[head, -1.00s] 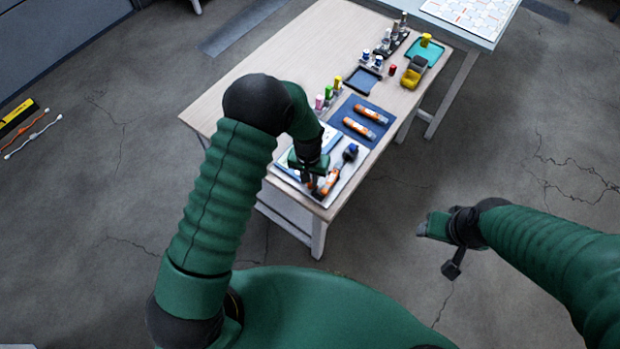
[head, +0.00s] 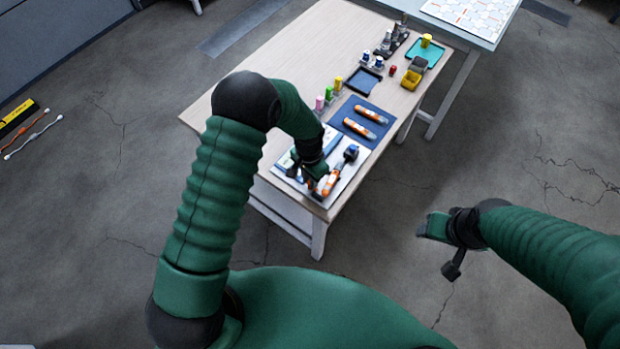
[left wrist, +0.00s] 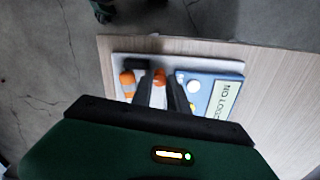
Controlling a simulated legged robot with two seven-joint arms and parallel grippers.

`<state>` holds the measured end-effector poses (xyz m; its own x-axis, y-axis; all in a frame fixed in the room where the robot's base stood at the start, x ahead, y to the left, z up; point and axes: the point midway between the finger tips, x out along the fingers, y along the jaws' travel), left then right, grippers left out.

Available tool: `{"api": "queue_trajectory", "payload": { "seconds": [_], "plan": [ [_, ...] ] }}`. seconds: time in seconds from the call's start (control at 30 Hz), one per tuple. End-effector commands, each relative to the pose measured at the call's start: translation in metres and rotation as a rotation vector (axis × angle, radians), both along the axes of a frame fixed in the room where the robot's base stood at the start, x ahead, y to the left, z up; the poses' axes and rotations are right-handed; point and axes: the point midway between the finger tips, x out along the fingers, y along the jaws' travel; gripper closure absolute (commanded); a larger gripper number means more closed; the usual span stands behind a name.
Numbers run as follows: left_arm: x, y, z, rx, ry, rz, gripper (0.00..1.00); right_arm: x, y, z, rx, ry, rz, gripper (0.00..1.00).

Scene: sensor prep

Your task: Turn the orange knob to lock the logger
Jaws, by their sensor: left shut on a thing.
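An orange knob (left wrist: 159,77) shows between the two fingers of my left gripper (left wrist: 161,90) in the left wrist view, and the gripper is shut on it. In the head view the left gripper (head: 316,182) is low over the white board at the table's near end. Beside it lies an orange-and-white logger (head: 331,181), and it also shows left of the fingers in the wrist view (left wrist: 127,84). The fingers and wrist partly hide the knob. My right gripper (head: 440,232) is off to the right, over the floor, its finger gap unclear.
A blue panel (left wrist: 212,82) with a partly readable label lies right of the fingers in the wrist view. The table's left part is clear.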

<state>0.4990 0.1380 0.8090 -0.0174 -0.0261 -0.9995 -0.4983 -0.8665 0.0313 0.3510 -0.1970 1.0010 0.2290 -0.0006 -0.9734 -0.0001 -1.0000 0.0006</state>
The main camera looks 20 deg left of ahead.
Motion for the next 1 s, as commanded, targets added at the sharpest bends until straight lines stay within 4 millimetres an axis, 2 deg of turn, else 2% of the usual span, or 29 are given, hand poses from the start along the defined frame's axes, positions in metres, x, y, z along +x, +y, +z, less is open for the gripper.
{"api": "queue_trajectory", "payload": {
  "seconds": [0.03, 0.27, 0.3, 0.47, 0.8, 0.87, 1.0],
  "plan": [
    [0.007, -0.001, 0.003, -0.002, -0.018, 0.000, 1.00, 0.000, 0.000, 0.000, 0.000, 0.000, 0.000, 0.43],
    [0.007, -0.001, 0.003, -0.002, -0.018, 0.001, 1.00, 0.000, 0.000, 0.000, 0.000, 0.000, 0.000, 0.43],
    [0.007, -0.001, 0.003, -0.002, -0.018, 0.001, 0.79, 0.000, 0.000, 0.000, 0.000, 0.000, 0.000, 0.43],
    [0.005, -0.001, 0.003, -0.002, -0.013, 0.001, 0.59, 0.000, 0.000, 0.000, 0.000, 0.000, 0.000, 0.43],
    [0.002, 0.000, 0.005, 0.000, -0.007, 0.001, 0.59, 0.000, 0.000, 0.000, 0.000, 0.000, 0.000, 0.43],
    [0.002, 0.000, 0.011, 0.000, -0.007, 0.001, 0.59, 0.000, 0.000, -0.001, 0.000, 0.000, 0.000, 0.43],
    [0.004, 0.001, 0.042, -0.001, -0.011, 0.002, 0.59, 0.000, 0.000, -0.002, 0.000, 0.000, 0.000, 0.43]
  ]
}}
